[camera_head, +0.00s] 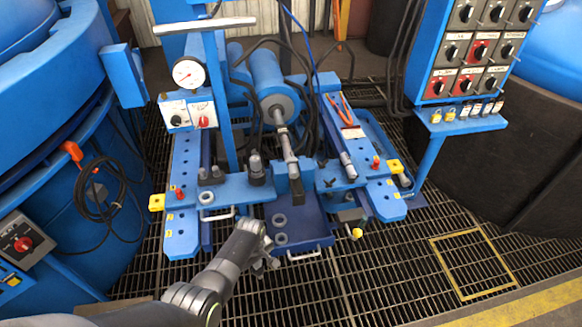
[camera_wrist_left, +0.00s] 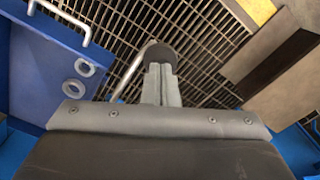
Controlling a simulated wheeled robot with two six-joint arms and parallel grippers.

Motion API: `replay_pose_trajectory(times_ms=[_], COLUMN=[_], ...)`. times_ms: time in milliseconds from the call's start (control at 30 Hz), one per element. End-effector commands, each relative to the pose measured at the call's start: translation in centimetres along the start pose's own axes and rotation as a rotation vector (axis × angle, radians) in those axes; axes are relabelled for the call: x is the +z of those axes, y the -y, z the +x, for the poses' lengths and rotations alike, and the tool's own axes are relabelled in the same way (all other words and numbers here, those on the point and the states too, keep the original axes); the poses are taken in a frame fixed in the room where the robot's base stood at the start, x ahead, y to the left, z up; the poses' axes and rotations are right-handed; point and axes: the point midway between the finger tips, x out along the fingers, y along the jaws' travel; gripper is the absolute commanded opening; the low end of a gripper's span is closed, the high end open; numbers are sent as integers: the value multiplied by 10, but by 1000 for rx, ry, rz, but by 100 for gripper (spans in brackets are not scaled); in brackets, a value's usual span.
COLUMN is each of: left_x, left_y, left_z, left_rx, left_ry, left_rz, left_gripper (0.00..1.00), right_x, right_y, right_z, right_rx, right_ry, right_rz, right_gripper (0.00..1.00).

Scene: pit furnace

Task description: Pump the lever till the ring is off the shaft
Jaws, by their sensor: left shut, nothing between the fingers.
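My left gripper (camera_head: 270,262) is low in front of the blue press, right of the arm's wrist; its fingers (camera_wrist_left: 161,85) are shut and empty in the left wrist view. Just beyond the fingertips is a dark rounded grip (camera_wrist_left: 158,53) on a thin pale rod (camera_wrist_left: 128,78), which looks like the lever; whether they touch I cannot tell. In the head view the arm and gripper mostly hide it. My right gripper is out of view.
Two loose grey rings (camera_head: 279,220) lie on the blue tray (camera_head: 308,228), which has a white handle. A gauge (camera_head: 187,72) is at the left. A switch panel (camera_head: 476,45) stands at the right. The grated floor in front is mostly clear.

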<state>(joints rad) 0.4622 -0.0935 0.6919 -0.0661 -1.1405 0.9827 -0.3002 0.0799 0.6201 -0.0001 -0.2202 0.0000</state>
Motion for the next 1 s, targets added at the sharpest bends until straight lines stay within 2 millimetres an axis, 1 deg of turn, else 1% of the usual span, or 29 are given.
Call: replay_pose_trajectory(times_ms=[167,300,600,700,1000], left_x=[-4,-9,-19,-20,-20], left_y=[-3,-6,-12,-12,-12], left_z=[-27,-53,-102,-107,-102], left_rx=[1,1,0,-1,0], left_ry=[-1,0,1,2,1], left_rz=[0,1,1,1,0], left_gripper=[0,0,0,0,0], right_x=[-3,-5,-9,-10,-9], right_y=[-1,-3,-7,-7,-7], right_z=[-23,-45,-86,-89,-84], right_rx=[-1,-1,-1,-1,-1], right_ry=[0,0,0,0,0], right_rz=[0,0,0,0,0], right_gripper=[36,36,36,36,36])
